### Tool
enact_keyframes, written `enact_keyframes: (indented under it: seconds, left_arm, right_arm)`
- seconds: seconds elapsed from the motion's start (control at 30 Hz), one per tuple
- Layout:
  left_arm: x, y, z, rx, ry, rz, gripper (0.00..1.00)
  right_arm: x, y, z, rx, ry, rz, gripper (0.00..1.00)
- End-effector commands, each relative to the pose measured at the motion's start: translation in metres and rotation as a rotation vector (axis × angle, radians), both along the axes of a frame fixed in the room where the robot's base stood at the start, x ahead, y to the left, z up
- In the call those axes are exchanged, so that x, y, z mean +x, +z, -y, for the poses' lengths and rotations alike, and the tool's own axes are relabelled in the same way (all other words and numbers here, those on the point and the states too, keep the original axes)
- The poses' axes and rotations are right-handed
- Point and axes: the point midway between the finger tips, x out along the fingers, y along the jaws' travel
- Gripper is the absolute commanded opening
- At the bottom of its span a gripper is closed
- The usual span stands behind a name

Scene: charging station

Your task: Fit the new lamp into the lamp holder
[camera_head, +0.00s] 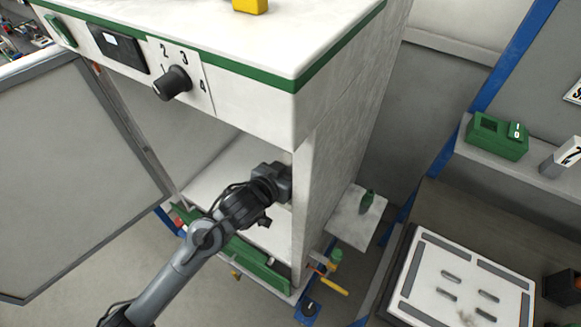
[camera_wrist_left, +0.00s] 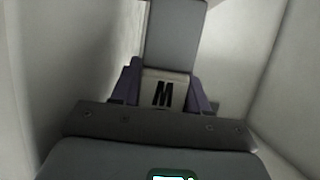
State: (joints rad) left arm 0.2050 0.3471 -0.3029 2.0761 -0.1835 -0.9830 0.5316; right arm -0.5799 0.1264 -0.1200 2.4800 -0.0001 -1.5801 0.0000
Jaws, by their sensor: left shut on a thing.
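My left arm reaches into the open cabinet, and my left gripper (camera_head: 276,182) is inside it, close to the right wall; its fingertips are not clear there. In the left wrist view the gripper (camera_wrist_left: 163,85) is shut on a block marked M (camera_wrist_left: 164,96), with a pale lower face and a grey part standing up beyond it. A dark finger lies on each side of the block. I cannot tell for sure that this block is the new lamp. The lamp holder cannot be made out in either view. My right gripper is not in view.
The cabinet (camera_head: 330,125) has a rotary knob (camera_head: 172,83) on its front, and its door (camera_head: 75,180) hangs open at left. Pale walls stand close on both sides in the wrist view. A small side shelf (camera_head: 352,222) and a slotted white panel (camera_head: 465,284) are at right.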

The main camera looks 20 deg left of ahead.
Motion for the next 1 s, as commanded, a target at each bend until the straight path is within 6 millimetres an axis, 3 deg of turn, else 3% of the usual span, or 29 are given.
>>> enact_keyframes:
  seconds: [1.0]
  left_arm:
    - [0.000,-0.026,0.000,0.000,0.000,0.000,0.13]
  right_arm:
    - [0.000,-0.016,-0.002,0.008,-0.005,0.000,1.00]
